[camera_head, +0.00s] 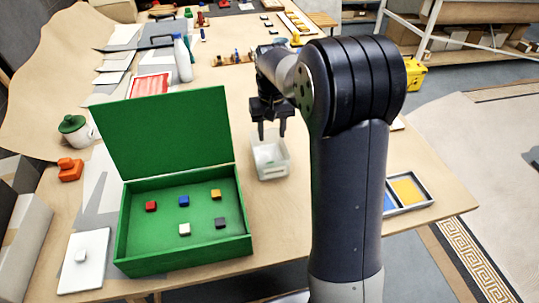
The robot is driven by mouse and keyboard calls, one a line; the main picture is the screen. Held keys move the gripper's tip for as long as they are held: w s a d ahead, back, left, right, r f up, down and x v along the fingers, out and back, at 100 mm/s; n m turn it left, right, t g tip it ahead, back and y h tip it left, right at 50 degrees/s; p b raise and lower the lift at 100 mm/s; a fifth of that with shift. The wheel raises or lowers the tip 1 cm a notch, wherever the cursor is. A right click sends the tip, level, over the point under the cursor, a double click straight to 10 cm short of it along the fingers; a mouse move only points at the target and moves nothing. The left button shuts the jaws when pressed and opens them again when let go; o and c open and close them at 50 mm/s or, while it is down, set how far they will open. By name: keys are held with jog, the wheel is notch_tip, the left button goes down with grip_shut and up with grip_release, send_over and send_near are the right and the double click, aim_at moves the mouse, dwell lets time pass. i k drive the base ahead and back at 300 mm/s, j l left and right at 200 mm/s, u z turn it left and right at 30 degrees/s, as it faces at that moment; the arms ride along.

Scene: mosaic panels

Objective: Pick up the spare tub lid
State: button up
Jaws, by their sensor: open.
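A flat white square piece with a small raised knob, which looks like the spare tub lid (95,273), lies at the table's front left corner. A white open tub (272,172) stands near the middle of the table, right of the green box. My gripper (271,134) is open, pointing down above the tub's back part, with nothing seen between its fingers. It is well away from the lid, to the right and farther back. Whether the fingertips touch the tub is hard to tell.
A green box (183,262) with its cover raised holds several small coloured cubes, between lid and gripper. A tray (410,193) with colours lies right.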

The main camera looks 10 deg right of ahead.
aim_at(84, 265)
jog(key=l+u, duration=0.15)
jog(key=u, duration=0.3)
jog(key=k+l+u, duration=0.1)
jog(key=u, duration=0.35)
jog(key=i+j+u, duration=0.15)
jog(key=u, duration=0.85)
jog(key=z, duration=0.35)
